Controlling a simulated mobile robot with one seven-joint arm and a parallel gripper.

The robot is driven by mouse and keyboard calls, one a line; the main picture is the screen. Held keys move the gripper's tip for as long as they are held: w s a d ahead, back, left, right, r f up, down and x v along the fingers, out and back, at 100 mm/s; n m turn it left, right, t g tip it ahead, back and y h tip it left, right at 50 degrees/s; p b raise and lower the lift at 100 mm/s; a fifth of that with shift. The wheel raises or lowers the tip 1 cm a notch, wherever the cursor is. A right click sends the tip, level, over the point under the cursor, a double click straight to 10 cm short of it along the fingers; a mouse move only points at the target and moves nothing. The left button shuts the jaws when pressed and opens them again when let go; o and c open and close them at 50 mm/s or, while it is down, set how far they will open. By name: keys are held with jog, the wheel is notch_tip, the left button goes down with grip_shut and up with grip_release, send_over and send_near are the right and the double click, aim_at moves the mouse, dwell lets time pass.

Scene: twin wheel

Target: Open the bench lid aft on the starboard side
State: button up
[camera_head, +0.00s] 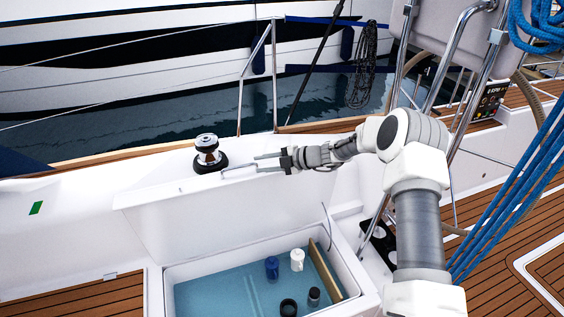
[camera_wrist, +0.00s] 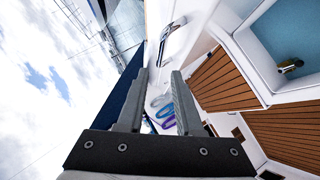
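The bench lid (camera_head: 205,222) is a white panel in the head view. It stands raised, steeply tilted, along the back of the open locker (camera_head: 352,282). A thin metal handle (camera_head: 238,170) shows at its upper edge. My gripper (camera_head: 262,163) is at this upper edge, close beside the handle. In the wrist view, my gripper (camera_wrist: 153,100) has its two fingers well apart, with nothing held between them. Whether a finger touches the handle or lid cannot be told.
A blue mug (camera_head: 272,267), a white mug (camera_head: 297,259) and dark containers stand on the locker's blue floor. A winch (camera_head: 208,154) is just behind the lid. Blue ropes (camera_head: 515,190) and metal rails (camera_head: 470,90) are at the right. Teak deck (camera_head: 75,302) lies at the lower left.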

jog(key=v, duration=0.7)
jog(key=shift+d, duration=0.1)
